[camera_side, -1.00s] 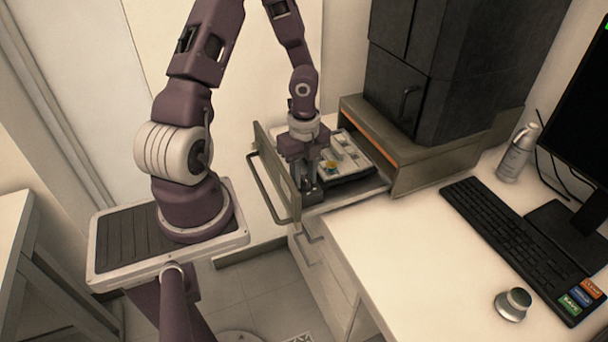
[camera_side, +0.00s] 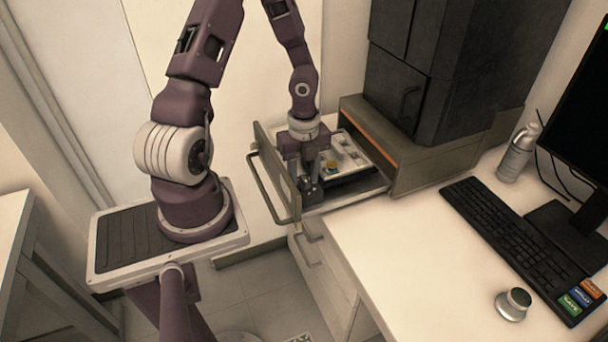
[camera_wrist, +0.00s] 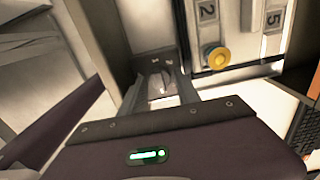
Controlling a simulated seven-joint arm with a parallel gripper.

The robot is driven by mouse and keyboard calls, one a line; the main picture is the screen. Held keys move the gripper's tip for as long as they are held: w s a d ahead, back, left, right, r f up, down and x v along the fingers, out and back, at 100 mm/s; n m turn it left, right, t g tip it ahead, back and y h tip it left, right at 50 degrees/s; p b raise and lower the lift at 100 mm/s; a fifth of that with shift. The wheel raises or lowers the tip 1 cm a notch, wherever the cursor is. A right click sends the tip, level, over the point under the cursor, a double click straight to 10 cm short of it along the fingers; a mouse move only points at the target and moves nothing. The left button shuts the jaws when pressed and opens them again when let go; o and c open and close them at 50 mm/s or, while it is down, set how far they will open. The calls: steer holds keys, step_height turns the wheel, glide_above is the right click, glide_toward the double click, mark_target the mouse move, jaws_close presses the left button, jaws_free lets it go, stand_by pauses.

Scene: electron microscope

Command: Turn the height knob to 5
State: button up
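A white panel (camera_wrist: 248,66) with a yellow knob (camera_wrist: 217,57) shows at the top right of the wrist view. Two number windows read 2 (camera_wrist: 207,10) and 5 (camera_wrist: 272,17). I cannot read which knob is the height knob. In the side view the panel (camera_side: 347,159) lies in the pulled-out drawer. My gripper (camera_side: 307,172) points down over the drawer's front part, left of the panel. Its fingers look apart in the wrist view (camera_wrist: 159,88). Between and beyond them is a small dark box (camera_side: 309,193) with a light knob-like part (camera_wrist: 157,84); contact is unclear.
The drawer's tall front (camera_side: 272,165) with its handle stands close left of my gripper. The grey cabinet (camera_side: 400,160) and dark tower (camera_side: 440,75) rise behind. A keyboard (camera_side: 515,240), a bottle (camera_side: 517,153) and a round silver knob (camera_side: 513,304) are on the white desk.

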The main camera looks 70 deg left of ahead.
steer(key=shift+o, duration=0.6)
